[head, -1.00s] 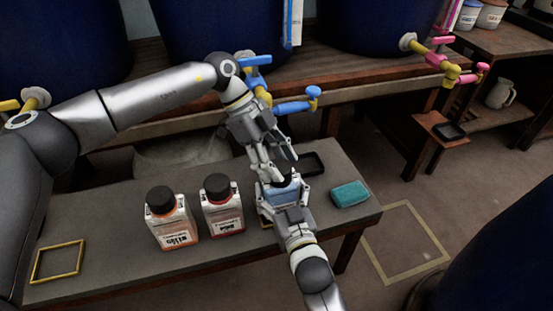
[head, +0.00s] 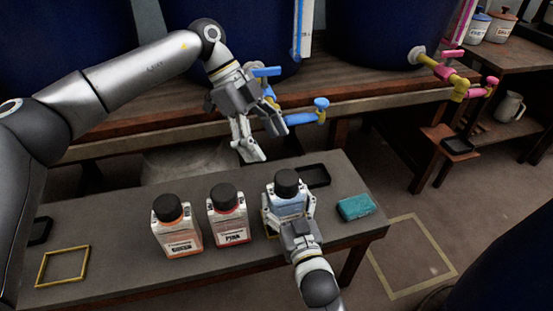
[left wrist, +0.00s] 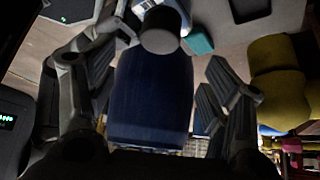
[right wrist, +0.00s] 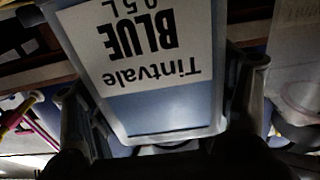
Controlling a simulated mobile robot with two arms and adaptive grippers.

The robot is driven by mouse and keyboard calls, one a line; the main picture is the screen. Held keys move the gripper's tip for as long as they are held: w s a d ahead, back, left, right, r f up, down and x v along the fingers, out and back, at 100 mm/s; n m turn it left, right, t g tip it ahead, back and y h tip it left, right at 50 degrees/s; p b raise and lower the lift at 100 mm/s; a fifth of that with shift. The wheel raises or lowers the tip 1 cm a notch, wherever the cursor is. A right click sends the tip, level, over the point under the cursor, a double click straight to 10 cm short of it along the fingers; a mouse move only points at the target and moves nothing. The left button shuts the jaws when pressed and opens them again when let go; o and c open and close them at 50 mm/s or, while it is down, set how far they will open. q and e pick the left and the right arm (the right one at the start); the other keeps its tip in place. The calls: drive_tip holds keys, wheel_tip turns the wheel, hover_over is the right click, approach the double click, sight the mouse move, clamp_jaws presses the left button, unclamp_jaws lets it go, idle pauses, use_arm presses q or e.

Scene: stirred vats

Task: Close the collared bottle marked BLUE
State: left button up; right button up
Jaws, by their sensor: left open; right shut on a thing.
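The bottle marked BLUE (head: 288,203) stands upright on the grey bench, with a black cap (head: 287,178) on its top. I cannot tell how tightly the cap sits. Its BLUE label (right wrist: 140,45) fills the right wrist view, upside down. My right gripper (head: 292,217) is shut around the bottle's body from the near side. My left gripper (head: 262,147) is open and empty, above and left of the cap, clear of it. In the left wrist view the open fingers (left wrist: 155,90) frame a dark blue shape; a grey round cap (left wrist: 160,30) shows above it.
A bottle marked PINK (head: 229,216) and another capped bottle (head: 177,229) stand to the left. A teal sponge (head: 356,207) and black tray (head: 316,175) lie on the right. A yellow frame (head: 62,267) lies at the bench's left. Blue taps (head: 305,113) project behind my left gripper.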

use_arm(q)
drive_tip(key=shift+v, duration=1.6)
use_arm(e)
drive_tip(key=o, duration=1.5)
drive_tip(key=shift+s, duration=0.1)
drive_tip(key=v, duration=1.1)
drive_tip(key=shift+s+d, duration=0.15)
drive_tip(key=shift+s, duration=0.2)
use_arm(q)
drive_tip(key=shift+s+f, duration=0.1)
use_arm(e)
drive_tip(key=shift+s, duration=0.1)
